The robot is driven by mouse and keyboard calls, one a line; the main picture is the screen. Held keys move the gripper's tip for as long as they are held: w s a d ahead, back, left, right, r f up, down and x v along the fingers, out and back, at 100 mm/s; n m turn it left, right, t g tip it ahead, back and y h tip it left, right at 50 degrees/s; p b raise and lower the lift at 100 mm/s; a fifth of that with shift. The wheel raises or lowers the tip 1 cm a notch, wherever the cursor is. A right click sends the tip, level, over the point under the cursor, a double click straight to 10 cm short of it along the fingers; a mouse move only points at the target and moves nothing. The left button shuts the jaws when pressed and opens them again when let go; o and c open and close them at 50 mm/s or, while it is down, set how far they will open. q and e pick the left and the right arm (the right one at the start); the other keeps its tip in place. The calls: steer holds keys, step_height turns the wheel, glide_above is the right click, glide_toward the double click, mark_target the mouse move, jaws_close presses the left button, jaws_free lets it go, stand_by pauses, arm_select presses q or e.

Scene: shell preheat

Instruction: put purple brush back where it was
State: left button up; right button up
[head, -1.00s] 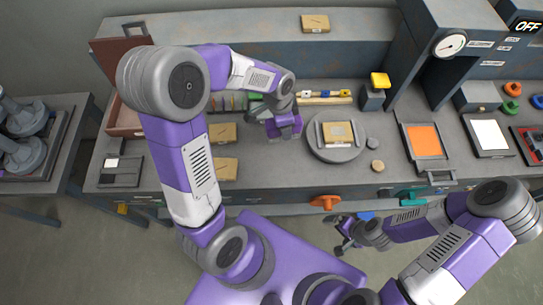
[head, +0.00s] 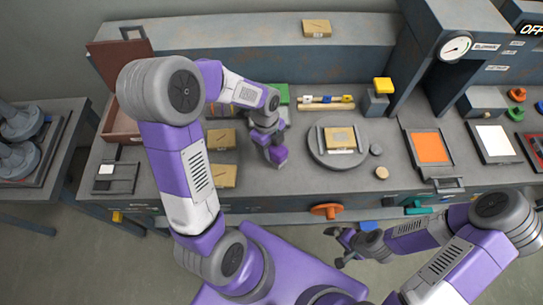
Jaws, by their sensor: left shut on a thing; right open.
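My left gripper (head: 272,144) is over the bench, left of the round grey plate. It is shut on a small purple thing, which I take for the purple brush (head: 279,155). The brush hangs at the fingertips, pointing down; the fingers hide part of it, and I cannot tell whether it touches the bench. My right gripper (head: 343,245) is open and empty, low in front of the bench.
Wooden blocks (head: 222,139) lie left of the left gripper. The round plate (head: 318,155) bears another block. A green block (head: 283,93) and a rail with yellow ends (head: 326,103) stand behind. An open brown box (head: 120,122) is left. My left arm hides part of the bench.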

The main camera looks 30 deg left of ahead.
arm_select(q)
step_height(320, 180, down, 4)
steer(key=shift+r+b, duration=0.1)
steer(key=shift+b, duration=0.4)
steer(key=shift+f, duration=0.3)
steer(key=shift+f, duration=0.15)
steer(key=o, duration=1)
